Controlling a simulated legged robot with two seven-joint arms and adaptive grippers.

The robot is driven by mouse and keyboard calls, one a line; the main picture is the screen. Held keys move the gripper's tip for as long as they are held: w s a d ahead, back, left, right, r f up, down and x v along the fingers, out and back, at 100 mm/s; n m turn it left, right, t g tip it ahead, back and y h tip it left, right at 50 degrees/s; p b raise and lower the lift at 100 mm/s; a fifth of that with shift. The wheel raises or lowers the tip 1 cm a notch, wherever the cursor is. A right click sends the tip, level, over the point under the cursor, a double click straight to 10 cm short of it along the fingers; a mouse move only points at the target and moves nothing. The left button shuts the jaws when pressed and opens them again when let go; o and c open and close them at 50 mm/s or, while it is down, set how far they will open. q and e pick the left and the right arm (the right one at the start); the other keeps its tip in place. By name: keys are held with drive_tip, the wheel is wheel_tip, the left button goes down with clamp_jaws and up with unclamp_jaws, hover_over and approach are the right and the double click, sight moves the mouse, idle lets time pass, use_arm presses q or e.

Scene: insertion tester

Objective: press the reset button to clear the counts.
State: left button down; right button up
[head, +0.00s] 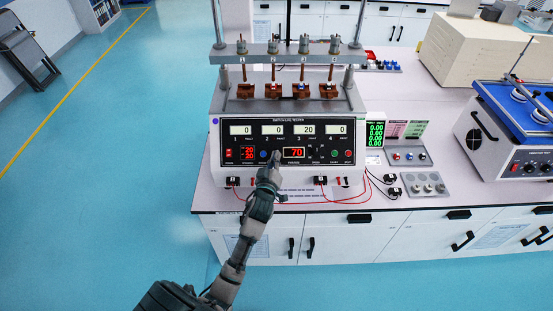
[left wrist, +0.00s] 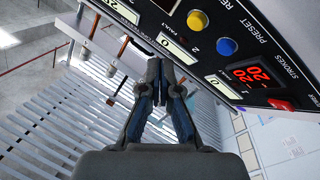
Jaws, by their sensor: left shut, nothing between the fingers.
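The switch life tester (head: 287,119) stands on the bench, its black front panel facing me. A blue button (head: 263,154) shows on the panel in the head view, just left of my left gripper (head: 275,161). In the left wrist view, the blue button (left wrist: 227,46) and a yellow button (left wrist: 197,20) are on the panel; a cut-off label starting "RE" is near the yellow one. My left gripper (left wrist: 162,66) is shut and empty, in front of the panel; I cannot tell whether it touches. Counters (head: 272,130) read 0, 0, 20, 0. My right gripper is out of view.
Red cables (head: 335,200) and black plugs lie along the bench front. A small button box (head: 408,155) and a grey plate (head: 425,185) are right of the tester. A blue-topped machine (head: 505,135) stands farther right.

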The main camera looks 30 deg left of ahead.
use_arm(q)
drive_tip(key=shift+w+a+f+b, duration=0.4)
drive_tip(key=shift+w+a+f, duration=0.1)
drive_tip(key=shift+w+f, duration=0.2)
drive_tip(key=shift+w+a+f+b, duration=0.45)
drive_tip(key=shift+w+f, duration=0.1)
drive_tip(key=shift+f, duration=0.15)
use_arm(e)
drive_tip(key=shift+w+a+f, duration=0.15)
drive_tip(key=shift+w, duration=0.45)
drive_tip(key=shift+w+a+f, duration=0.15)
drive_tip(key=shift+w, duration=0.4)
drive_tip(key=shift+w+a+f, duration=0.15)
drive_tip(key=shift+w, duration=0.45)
use_arm(q)
drive_tip(key=shift+d, duration=0.15)
drive_tip(key=shift+w+a+f, duration=0.15)
drive_tip(key=shift+w+a, duration=0.05)
drive_tip(key=shift+w, duration=0.05)
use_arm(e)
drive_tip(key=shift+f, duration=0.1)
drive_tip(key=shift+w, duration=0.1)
